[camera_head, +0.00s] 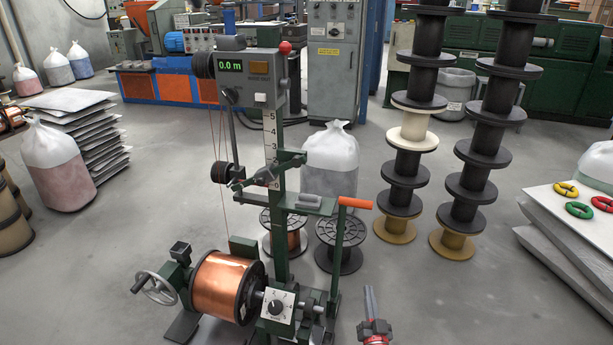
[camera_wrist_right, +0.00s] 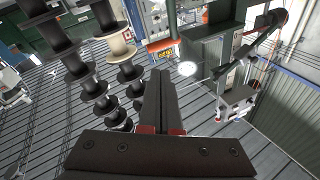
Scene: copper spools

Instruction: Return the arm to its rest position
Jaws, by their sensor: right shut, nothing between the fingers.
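My right gripper (camera_head: 369,296) shows at the bottom of the head view, right of the winding machine. Its fingers point up and away. In the right wrist view my right gripper (camera_wrist_right: 160,76) has its two dark fingers together with nothing between them. It stands apart from the machine and the spools. The copper spool (camera_head: 226,287) sits on the winding machine at the lower left of the head view. My left gripper is not in view.
The green machine post (camera_head: 277,215) with its orange-tipped lever (camera_head: 356,203) stands just left of my right gripper. Two stacks of dark spools (camera_head: 406,170) stand behind. Pale slabs (camera_head: 570,235) with colored rings are at the right. The floor between is clear.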

